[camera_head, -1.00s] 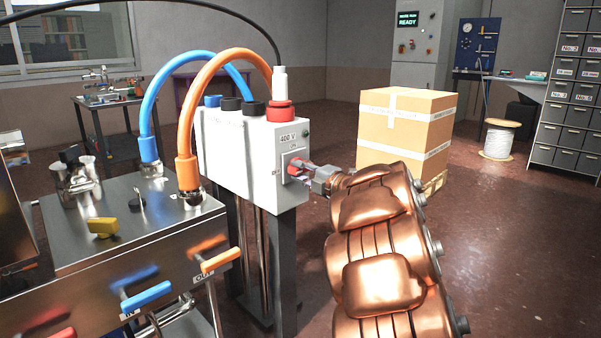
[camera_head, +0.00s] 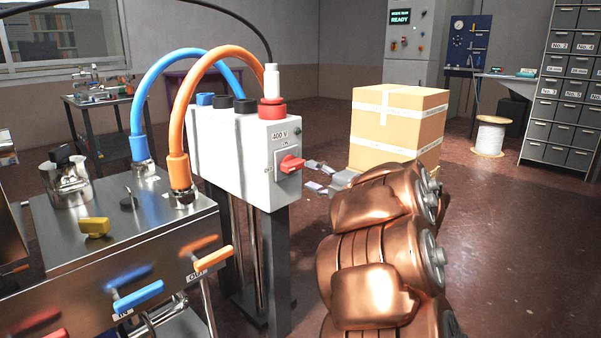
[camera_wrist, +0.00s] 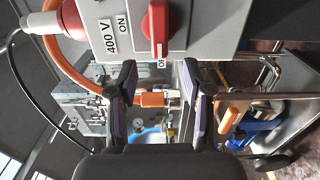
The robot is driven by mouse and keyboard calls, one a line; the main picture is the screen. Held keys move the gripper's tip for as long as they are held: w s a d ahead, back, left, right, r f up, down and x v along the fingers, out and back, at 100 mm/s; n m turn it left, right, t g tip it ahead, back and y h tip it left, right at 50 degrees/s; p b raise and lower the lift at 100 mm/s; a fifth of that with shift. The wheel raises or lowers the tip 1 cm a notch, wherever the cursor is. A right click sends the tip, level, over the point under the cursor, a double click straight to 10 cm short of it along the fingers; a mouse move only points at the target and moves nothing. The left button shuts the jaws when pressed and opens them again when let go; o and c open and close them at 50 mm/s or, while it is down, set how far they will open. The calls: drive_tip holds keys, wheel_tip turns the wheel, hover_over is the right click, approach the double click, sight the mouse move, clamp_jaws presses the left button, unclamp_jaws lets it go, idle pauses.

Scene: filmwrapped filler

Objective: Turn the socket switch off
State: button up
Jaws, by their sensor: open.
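The socket switch is a red knob (camera_head: 291,164) on the front of a white box (camera_head: 232,150) labelled 400 V. The knob lies horizontally, below the ON mark. In the wrist view the knob (camera_wrist: 158,28) stands at the top, its lower end with a pale mark beside a partly hidden label that looks like OFF. My gripper (camera_head: 315,175) is open and empty, to the right of the knob and apart from it. In the wrist view its two fingertips (camera_wrist: 158,76) are spread below the knob, with nothing between them.
A metal cart (camera_head: 130,225) with coloured handles stands at the left. Orange (camera_head: 178,110) and blue (camera_head: 140,90) hoses arch beside the box. A cardboard box (camera_head: 398,125) stands behind my arm. The floor at the right is mostly clear.

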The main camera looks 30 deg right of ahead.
drive_tip(key=shift+v, duration=2.25)
drive_tip(key=w+d+r+m+h+p, duration=0.25)
drive_tip(key=r+m+h+p, duration=0.5)
drive_tip(key=r+p, duration=0.55)
drive_tip(key=s+r+m+g+h+p, duration=0.5)
drive_tip(key=r+m+p, duration=0.3)
drive_tip(key=s+a+r+m+g+y+p, duration=0.1)
drive_tip(key=s+a+m+g+y+p, duration=0.1)
drive_tip(key=s+a+g+y+p, duration=0.2)
drive_tip(key=s+a+r+m+g+y+p, duration=0.1)
drive_tip(key=s+a+m+g+y+p, duration=0.2)
drive_tip(key=s+a+g+p, duration=0.7)
drive_tip(key=s+a+y+p, duration=0.1)
drive_tip(key=s+a+p, duration=0.7)
drive_tip(key=s+a, duration=1)
drive_tip(key=shift+s+r, duration=0.25)
drive_tip(key=shift+s, duration=0.15)
